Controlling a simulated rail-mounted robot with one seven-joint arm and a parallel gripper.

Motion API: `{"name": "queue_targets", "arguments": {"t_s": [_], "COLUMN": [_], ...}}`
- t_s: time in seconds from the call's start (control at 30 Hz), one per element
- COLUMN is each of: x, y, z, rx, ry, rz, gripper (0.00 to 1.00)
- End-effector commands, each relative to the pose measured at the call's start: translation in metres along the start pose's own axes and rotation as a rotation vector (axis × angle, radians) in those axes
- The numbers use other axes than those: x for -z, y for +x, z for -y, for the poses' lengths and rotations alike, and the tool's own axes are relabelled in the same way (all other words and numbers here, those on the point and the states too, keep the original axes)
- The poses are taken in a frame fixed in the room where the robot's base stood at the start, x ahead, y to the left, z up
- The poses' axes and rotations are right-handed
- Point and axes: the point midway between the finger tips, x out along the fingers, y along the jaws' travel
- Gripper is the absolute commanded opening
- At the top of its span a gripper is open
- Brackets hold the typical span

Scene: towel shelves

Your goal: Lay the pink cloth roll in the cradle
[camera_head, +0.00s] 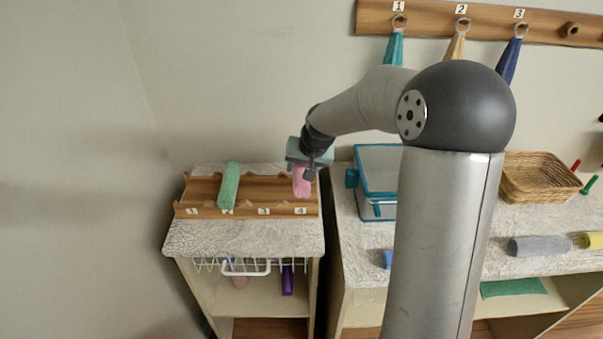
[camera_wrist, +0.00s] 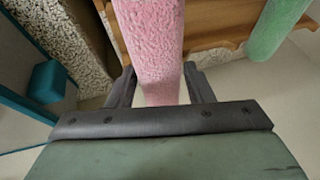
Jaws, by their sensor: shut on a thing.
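The pink cloth roll (camera_head: 302,182) is at the right end of the wooden cradle (camera_head: 258,211), behind the label 4. My gripper (camera_head: 309,170) is above it. In the wrist view the pink roll (camera_wrist: 152,40) lies between the two fingers of my gripper (camera_wrist: 161,88), which is shut on it. The cradle's wood (camera_wrist: 220,35) shows behind the roll. I cannot tell whether the roll touches the cradle. A green roll (camera_head: 229,186) lies in the cradle near label 2, to the left of the pink one.
The cradle stands on a speckled counter (camera_head: 240,236) above a white wire basket (camera_head: 245,267). A blue-trimmed box (camera_head: 378,180) is to the right. Further right are a wicker basket (camera_head: 540,177) and a grey roll (camera_head: 540,245). Cloths hang from wall pegs above.

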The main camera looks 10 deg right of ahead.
Motion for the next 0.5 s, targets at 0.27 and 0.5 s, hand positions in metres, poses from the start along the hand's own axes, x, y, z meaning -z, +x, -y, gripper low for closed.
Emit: {"name": "queue_targets", "arguments": {"t_s": [0.27,0.5], "x": [-0.001,-0.008], "y": [0.024,0.040], "z": [-0.003,-0.007], "rx": [-0.001,0.000], "ry": [0.001,0.000], "rz": [0.004,-0.001], "gripper": [0.24,0.24]}}
